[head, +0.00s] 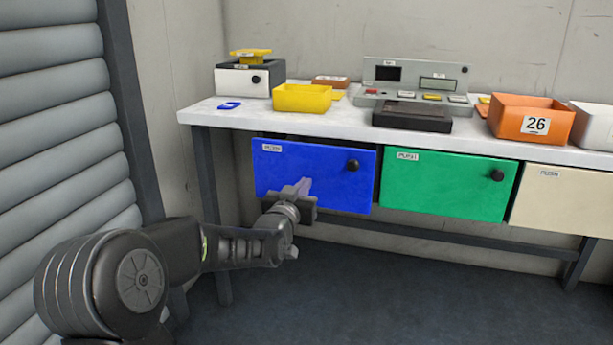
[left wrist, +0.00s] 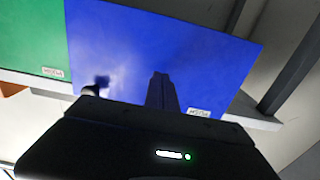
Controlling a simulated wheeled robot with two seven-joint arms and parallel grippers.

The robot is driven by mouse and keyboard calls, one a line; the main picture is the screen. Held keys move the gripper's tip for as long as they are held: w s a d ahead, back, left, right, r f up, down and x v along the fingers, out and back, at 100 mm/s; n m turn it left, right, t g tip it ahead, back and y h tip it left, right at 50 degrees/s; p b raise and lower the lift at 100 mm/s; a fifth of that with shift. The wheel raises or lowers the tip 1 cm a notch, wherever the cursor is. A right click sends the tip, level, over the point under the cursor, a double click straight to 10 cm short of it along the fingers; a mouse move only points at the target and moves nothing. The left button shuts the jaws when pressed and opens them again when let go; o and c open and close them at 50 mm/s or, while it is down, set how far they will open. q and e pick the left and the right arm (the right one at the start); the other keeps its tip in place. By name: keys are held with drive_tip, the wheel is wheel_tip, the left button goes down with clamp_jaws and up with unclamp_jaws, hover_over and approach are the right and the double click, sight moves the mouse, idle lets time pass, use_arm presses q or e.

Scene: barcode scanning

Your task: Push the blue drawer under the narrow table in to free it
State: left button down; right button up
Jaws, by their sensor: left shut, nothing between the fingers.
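The blue drawer (head: 325,185) hangs under the left part of the narrow table (head: 190,114). Its front has a PUSH label at upper left and a dark round knob at upper right. My left gripper (head: 303,185) is shut and empty, its fingertips at the lower middle of the blue front; I cannot tell whether they touch it. In the left wrist view the blue drawer (left wrist: 200,50) fills the middle, with the shut fingers of my left gripper (left wrist: 160,78) pointing at it. My right gripper is not in view.
A green drawer (head: 450,185) and a cream drawer (head: 565,200) hang to the right. On the tabletop stand a yellow bin (head: 302,98), a grey console (head: 415,80) and an orange bin (head: 530,120). A grey shutter (head: 50,130) is at the left; the floor in front is clear.

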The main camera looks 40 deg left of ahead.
use_arm(q)
drive_tip(key=b+v, duration=0.1)
drive_tip(key=v, duration=0.4)
drive_tip(key=shift+s+d, duration=0.15)
drive_tip(key=shift+s, duration=0.1)
drive_tip(key=shift+r, duration=0.1)
